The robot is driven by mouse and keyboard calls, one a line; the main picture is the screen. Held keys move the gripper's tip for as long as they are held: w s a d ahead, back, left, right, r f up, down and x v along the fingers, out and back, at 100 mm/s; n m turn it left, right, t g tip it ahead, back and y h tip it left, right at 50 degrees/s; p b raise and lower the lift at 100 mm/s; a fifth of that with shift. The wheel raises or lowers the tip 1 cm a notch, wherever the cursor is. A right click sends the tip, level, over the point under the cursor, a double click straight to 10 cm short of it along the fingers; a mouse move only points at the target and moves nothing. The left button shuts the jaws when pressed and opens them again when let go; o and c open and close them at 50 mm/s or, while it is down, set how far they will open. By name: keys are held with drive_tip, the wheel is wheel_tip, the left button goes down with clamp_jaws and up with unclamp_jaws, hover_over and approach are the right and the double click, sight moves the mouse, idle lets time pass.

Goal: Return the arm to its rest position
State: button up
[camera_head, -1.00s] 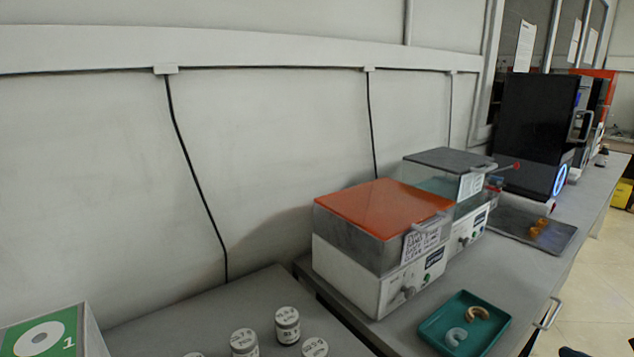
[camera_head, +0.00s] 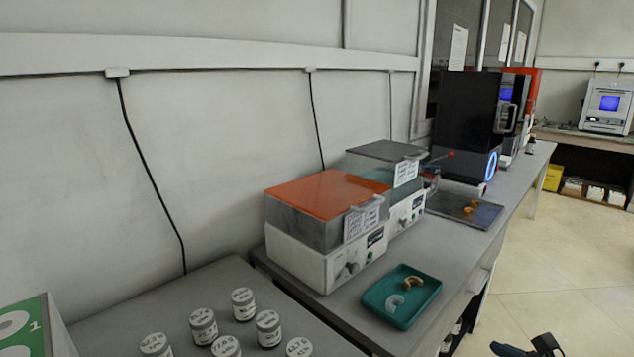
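Dark parts that look like my gripper (camera_head: 530,348) show at the bottom right edge, over the floor and to the right of the bench. Most of it and the rest of my arm are cut off by the frame. I cannot tell whether its fingers are open or shut. Nothing held shows in the visible part.
Several white-lidded jars (camera_head: 203,327) stand on the near bench, with a green-and-white box (camera_head: 35,330) at left. An orange-lidded device (camera_head: 328,225) and a teal tray (camera_head: 402,296) with two curved pieces are on the adjoining bench. The floor (camera_head: 560,260) at right is clear.

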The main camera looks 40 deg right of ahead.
drive_tip(key=s+a+f+n+g, duration=0.1)
drive_tip(key=s+a+n, duration=0.1)
drive_tip(key=a+n, duration=0.6)
drive_tip(key=s+a+f+n, duration=0.1)
drive_tip(key=a+f+n, duration=0.1)
drive_tip(key=a+n, duration=0.6)
drive_tip(key=s+a+r+n+t+y, duration=0.1)
drive_tip(key=s+a+r+n, duration=0.3)
drive_tip(key=n, duration=0.5)
drive_tip(key=s+a+r+n+t+y, duration=0.2)
drive_tip(key=s+a+r+n, duration=0.3)
drive_tip(key=a+r+n, duration=0.3)
drive_tip(key=a+n+y, duration=0.1)
drive_tip(key=a+n, duration=0.1)
drive_tip(key=shift+a+n+t, duration=0.15)
drive_tip(key=shift+n+t, duration=0.15)
drive_tip(key=shift+r, duration=0.1)
